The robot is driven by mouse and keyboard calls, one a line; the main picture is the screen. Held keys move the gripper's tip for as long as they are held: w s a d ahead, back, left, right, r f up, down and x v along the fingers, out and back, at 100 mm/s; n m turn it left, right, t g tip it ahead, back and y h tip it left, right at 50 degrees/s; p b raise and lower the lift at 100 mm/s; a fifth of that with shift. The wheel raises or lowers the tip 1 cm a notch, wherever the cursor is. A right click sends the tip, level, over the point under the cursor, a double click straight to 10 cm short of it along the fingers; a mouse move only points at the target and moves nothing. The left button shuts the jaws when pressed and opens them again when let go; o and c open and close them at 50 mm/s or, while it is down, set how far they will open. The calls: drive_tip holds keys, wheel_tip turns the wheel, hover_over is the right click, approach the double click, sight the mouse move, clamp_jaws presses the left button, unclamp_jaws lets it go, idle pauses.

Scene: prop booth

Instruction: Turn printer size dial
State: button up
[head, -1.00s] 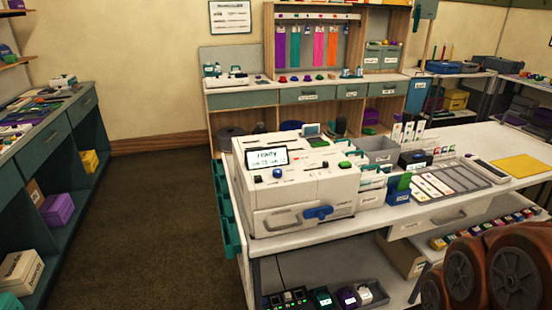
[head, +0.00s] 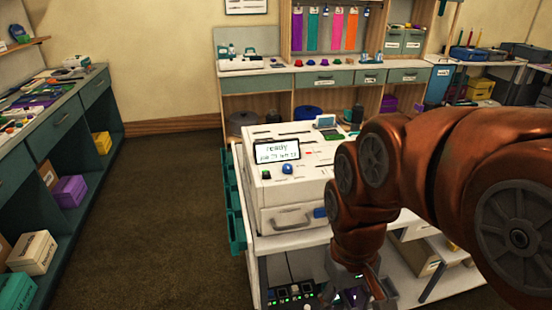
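The white printer (head: 292,190) stands on the white table, its small screen (head: 277,150) lit with "ready" and a smaller line of text. A blue knob (head: 288,169) sits on its top below the screen, with a small dark red-topped button (head: 266,174) to its left. I cannot read which control is marked as the size dial. A blue part (head: 319,212) on the printer's front is partly hidden by my arm. My gripper (head: 354,290) hangs low in front of the table, apart from the knob. Its fingers are dark and unclear.
A lower shelf holds small devices (head: 290,296) near my gripper. A teal-fronted counter (head: 60,140) runs along the left, with open floor (head: 160,220) between. A back counter (head: 325,77) stands behind the printer.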

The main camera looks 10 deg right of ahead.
drive_tip(key=w+r+n+p, duration=0.15)
drive_tip(key=w+r, duration=0.35)
drive_tip(key=w, duration=0.5)
drive_tip(key=w+r+n+p, duration=0.15)
drive_tip(key=w+r, duration=0.25)
drive_tip(key=w, duration=0.6)
wheel_tip(320, 180, up, 3)
drive_tip(key=n+t+p, duration=0.2)
drive_tip(key=n, duration=0.3)
hover_over(287, 166)
drive_tip(key=shift+s+f, duration=0.1)
drive_tip(key=shift+s, duration=0.2)
drive_tip(key=shift+w+f, duration=0.1)
drive_tip(key=shift+w, duration=0.15)
drive_tip(key=shift+f+p, duration=1.1)
drive_tip(key=shift+f, duration=2.7)
clamp_jaws()
